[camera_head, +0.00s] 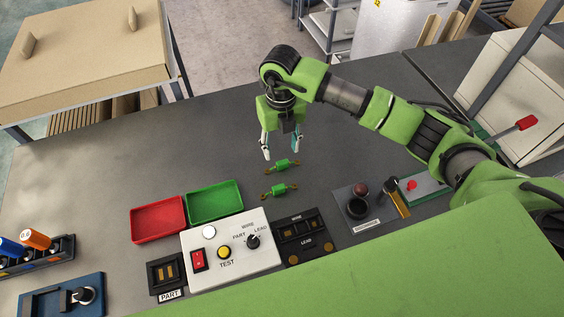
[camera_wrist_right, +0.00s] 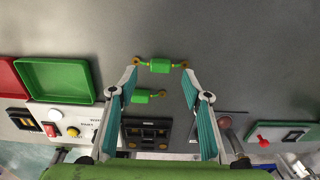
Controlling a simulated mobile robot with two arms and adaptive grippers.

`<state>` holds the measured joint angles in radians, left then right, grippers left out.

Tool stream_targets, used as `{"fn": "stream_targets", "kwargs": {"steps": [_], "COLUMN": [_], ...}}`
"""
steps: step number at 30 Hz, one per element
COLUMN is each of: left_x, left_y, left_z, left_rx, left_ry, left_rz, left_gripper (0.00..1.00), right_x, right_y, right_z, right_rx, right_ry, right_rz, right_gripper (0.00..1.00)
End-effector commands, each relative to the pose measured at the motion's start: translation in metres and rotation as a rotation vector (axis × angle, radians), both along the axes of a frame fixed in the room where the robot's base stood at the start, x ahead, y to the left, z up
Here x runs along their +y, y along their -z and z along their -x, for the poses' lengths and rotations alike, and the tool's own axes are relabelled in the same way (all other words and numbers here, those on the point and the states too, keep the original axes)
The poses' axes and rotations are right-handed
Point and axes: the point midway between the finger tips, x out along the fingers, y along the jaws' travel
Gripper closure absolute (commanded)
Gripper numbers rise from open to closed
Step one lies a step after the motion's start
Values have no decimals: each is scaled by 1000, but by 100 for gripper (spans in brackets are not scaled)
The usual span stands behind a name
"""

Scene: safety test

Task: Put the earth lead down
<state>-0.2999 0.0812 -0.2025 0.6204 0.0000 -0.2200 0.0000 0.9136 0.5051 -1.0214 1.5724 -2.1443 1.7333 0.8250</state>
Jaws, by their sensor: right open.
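Two small green leads with brass-coloured ends lie on the dark grey table. The farther lead (camera_head: 281,164) is just below my right gripper (camera_head: 281,152) in the head view. The nearer lead (camera_head: 278,190) lies a little closer to the test box. In the right wrist view the farther lead (camera_wrist_right: 160,65) shows between and just beyond the fingertips, and the nearer lead (camera_wrist_right: 141,97) shows between the fingers. My right gripper is open and empty, apart from both leads. I cannot tell which is the earth lead. My left gripper is out of view.
A white test box (camera_head: 228,252) stands in front, with a black WIRE/LEAD block (camera_head: 302,238) beside it. A red tray (camera_head: 157,220) and a green tray (camera_head: 215,203) lie behind it. A knob panel (camera_head: 357,205) is at right. The table left of my gripper is clear.

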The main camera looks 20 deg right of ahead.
Motion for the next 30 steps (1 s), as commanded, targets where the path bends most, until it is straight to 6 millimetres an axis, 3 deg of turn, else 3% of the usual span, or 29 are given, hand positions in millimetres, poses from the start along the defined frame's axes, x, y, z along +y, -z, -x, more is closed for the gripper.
{"fn": "stream_targets", "kwargs": {"steps": [6, 9, 18, 23, 30], "left_x": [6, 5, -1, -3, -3], "left_y": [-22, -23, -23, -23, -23], "left_z": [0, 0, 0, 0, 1], "left_rx": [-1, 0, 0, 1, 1], "left_ry": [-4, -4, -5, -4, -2], "left_rz": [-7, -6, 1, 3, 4], "left_gripper": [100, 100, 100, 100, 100], "right_x": [0, 0, 0, 0, 0], "right_y": [28, 42, 50, 50, 49], "right_z": [4, 3, 2, 2, 2], "right_rx": [7, 4, 1, 1, 1], "right_ry": [0, 0, -1, -1, -1], "right_rz": [0, 0, -1, -1, -1], "right_gripper": [56, 56, 56, 94, 97]}}
